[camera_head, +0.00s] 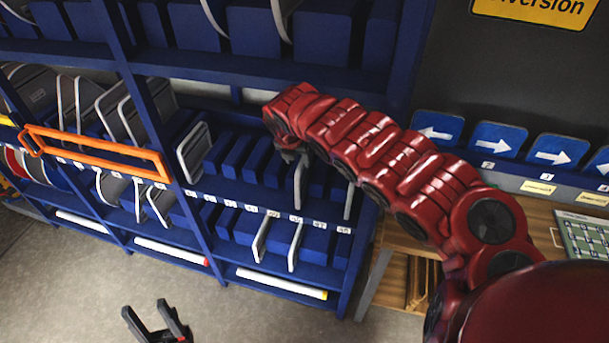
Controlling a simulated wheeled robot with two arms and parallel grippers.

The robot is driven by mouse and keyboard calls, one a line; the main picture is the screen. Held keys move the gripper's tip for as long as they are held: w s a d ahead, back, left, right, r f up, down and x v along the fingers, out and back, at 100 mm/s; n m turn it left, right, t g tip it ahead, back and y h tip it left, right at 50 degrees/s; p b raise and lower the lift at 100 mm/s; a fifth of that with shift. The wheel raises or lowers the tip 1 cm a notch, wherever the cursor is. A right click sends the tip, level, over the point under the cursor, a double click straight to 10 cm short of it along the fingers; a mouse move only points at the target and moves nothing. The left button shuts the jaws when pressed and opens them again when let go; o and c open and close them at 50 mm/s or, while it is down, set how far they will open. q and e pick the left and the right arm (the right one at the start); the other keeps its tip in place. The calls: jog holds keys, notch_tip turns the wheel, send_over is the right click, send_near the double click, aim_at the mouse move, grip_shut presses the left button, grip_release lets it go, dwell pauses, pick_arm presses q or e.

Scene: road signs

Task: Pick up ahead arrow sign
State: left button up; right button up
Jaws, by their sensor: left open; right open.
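Several signs stand edge-on in slots of the blue shelf (245,193), their faces turned away, so I cannot tell which is the ahead arrow sign. My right gripper (291,156) is at the middle shelf, small and partly hidden by its red arm. It is open, just above and beside a thin grey sign (299,186) standing upright in a slot; I cannot tell whether they touch. My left gripper (155,322) is open and empty, low over the floor at the bottom left, away from the shelf.
Blue arrow signs (494,139) stand in a row at the right, behind a wooden table (545,222). An orange frame (95,150) crosses the left shelf front. Shelf dividers bound the slots. The grey floor (245,315) before the shelf is clear.

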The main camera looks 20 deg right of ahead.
aim_at(299, 168)
jog(key=shift+d+f, duration=0.1)
jog(key=shift+f, duration=0.25)
jog(key=x, duration=0.2)
jog(key=b+x, duration=0.1)
jog(key=x, duration=0.1)
jog(key=shift+w+f, duration=0.15)
jog(key=shift+f, duration=0.1)
jog(key=shift+w+f+b, duration=0.2)
jog(key=shift+f+b, duration=0.4)
jog(key=shift+b, duration=0.1)
jog(key=shift+p+x, duration=1)
jog(key=shift+x, duration=1.1)
jog(key=shift+w+d+f+p, duration=0.2)
jog(key=shift+w+f+p, duration=0.1)
jog(key=shift+f, duration=0.15)
grip_shut()
